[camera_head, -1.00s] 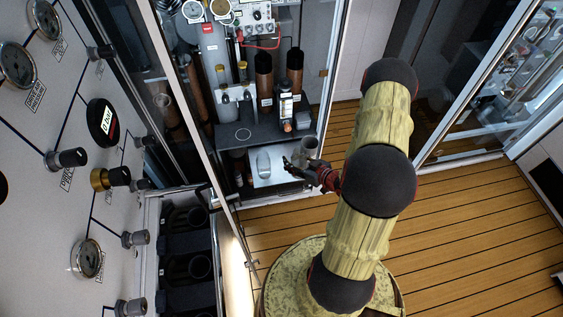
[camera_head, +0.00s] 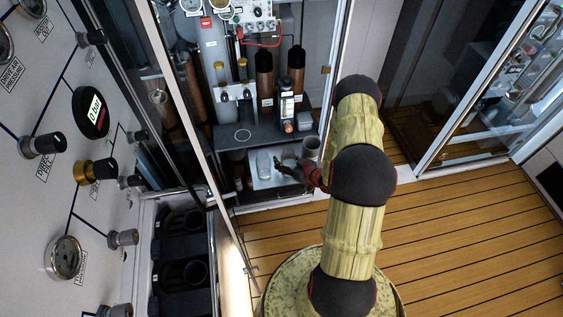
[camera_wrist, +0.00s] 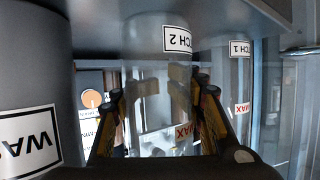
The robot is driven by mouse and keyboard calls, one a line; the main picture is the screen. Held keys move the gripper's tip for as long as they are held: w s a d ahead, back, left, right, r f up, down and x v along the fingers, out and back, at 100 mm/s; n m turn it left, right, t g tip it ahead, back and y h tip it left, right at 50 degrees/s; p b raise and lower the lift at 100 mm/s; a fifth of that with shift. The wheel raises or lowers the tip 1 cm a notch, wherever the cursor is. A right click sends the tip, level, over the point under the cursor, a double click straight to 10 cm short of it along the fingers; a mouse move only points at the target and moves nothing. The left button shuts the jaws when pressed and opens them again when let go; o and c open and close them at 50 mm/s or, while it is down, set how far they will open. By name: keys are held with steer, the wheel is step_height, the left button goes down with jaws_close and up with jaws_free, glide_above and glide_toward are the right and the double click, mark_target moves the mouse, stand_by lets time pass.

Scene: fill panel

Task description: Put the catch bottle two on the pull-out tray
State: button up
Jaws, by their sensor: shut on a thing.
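In the wrist view, the labels appear upside down. A grey cylinder marked CATCH 2 (camera_wrist: 150,36) is at the top centre, in line with a clear, glassy part between my fingers. My gripper (camera_wrist: 158,98) is shut on this clear part, which I take to be catch bottle two. In the head view my gripper (camera_head: 284,164) is low in the cabinet, at the right side of the pale pull-out tray (camera_head: 282,182). I cannot clearly make out the held bottle there. A clear container (camera_head: 264,163) is on the tray, left of my gripper.
A dark shelf (camera_head: 240,137) lies above the tray. The wooden floor (camera_head: 470,220) at right is clear.

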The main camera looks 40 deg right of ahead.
mark_target(293, 165)
steer(key=shift+f, duration=0.1)
steer(key=o, duration=1.1)
steer(key=shift+c, duration=0.2)
steer(key=shift+r, duration=0.25)
steer(key=p+v, duration=0.3)
steer(key=v, duration=0.8)
steer(key=shift+s+f, duration=0.1)
steer(key=shift+s, duration=0.4)
